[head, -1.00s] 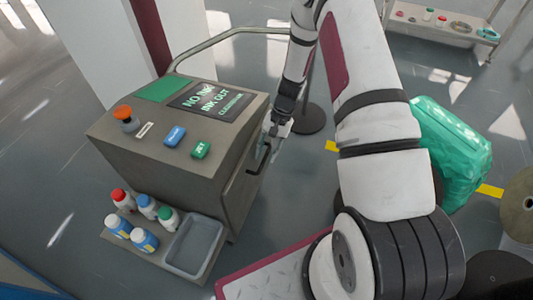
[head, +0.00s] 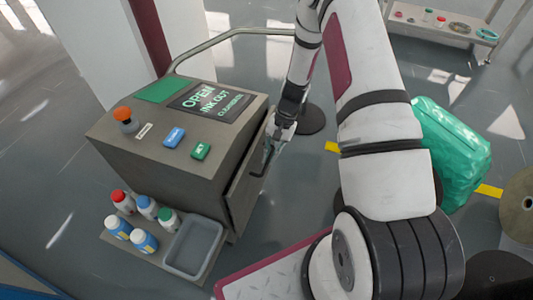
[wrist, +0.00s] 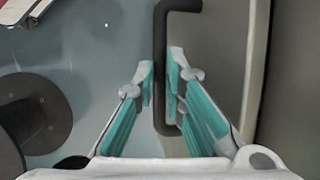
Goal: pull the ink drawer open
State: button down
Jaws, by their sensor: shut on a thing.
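The ink drawer (head: 246,186) is in the right side of the grey cabinet (head: 150,150) in the head view. Its front stands slightly out from the cabinet. A black bar handle (head: 266,160) is on the drawer front; in the wrist view the handle (wrist: 160,70) runs upright between my fingers. My gripper (head: 275,138) is at the handle, and in the wrist view my gripper (wrist: 161,85) has its teal-padded fingers on both sides of the bar, shut on it.
Several bottles (head: 145,241) and a grey tray (head: 192,247) stand on a low shelf at the cabinet's front. A green wrapped bundle (head: 450,155) lies at the right. A round black base (head: 312,120) stands behind my gripper. Floor beside the drawer is clear.

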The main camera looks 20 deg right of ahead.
jog(key=s+d+p, duration=0.2)
jog(key=s+d, duration=1.8)
jog(key=shift+d, duration=0.15)
jog(key=shift+s, duration=0.1)
jog(key=c, duration=1.7)
grip_release()
jog(key=shift+o, duration=0.2)
jog(key=v, duration=1.2)
